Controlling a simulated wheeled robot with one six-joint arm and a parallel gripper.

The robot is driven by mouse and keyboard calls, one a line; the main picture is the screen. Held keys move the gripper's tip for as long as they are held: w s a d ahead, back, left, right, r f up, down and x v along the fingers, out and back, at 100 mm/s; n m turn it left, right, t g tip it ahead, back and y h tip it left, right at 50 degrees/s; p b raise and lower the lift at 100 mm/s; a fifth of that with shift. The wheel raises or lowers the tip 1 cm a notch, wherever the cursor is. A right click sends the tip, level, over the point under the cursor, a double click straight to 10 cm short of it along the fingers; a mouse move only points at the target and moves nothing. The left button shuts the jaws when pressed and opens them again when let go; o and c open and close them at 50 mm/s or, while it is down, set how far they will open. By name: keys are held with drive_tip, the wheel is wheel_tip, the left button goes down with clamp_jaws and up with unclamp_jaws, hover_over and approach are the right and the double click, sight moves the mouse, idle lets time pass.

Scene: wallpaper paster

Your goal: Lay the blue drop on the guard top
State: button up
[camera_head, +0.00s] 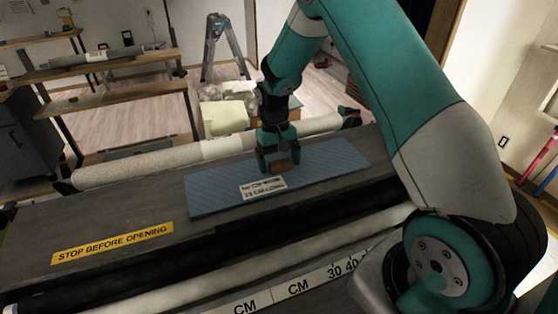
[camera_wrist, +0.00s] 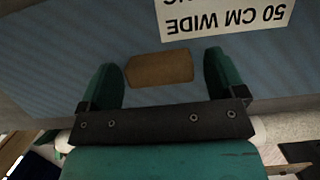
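The blue drop (camera_head: 325,158) is a flat blue strip with a white label. It appears to lie flat along the dark grey guard top (camera_head: 120,217), towards its right part. A brown tab (camera_wrist: 160,68) stands out on the drop beside the label. My gripper (camera_head: 278,162) points down at the drop, and its two green fingers (camera_wrist: 160,85) are apart, one on each side of the tab. Narrow gaps seem to show beside the tab in the wrist view. Whether the fingers touch the drop is hidden.
A yellow "stop before opening" label (camera_head: 112,243) is on the guard top at left. A pale roll (camera_head: 130,171) lies behind it, and a measuring strip (camera_head: 292,288) runs in front. A stepladder (camera_head: 221,45) and wooden shelves (camera_head: 120,97) stand further back.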

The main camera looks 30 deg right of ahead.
drive_tip(key=a+b+v, duration=0.1)
drive_tip(key=b+v, duration=0.2)
drive_tip(key=v, duration=0.8)
drive_tip(key=s+a+r+n+t, duration=0.1)
drive_tip(key=s+a+r+n, duration=0.15)
drive_tip(key=a+r, duration=0.2)
drive_tip(key=s+a+r+n+y, duration=0.1)
drive_tip(key=s+a, duration=0.3)
drive_tip(key=s, duration=0.4)
drive_tip(key=s+a+r+n+t+y, duration=0.1)
drive_tip(key=s+a+r+n, duration=0.1)
drive_tip(key=s, duration=0.7)
drive_tip(key=s+a+r+n+t+y, duration=0.1)
drive_tip(key=s+a+n, duration=0.3)
drive_tip(key=s+a, duration=0.3)
drive_tip(key=shift+s+r+y, duration=0.3)
drive_tip(key=shift+s+r, duration=0.1)
drive_tip(key=shift+s, duration=0.75)
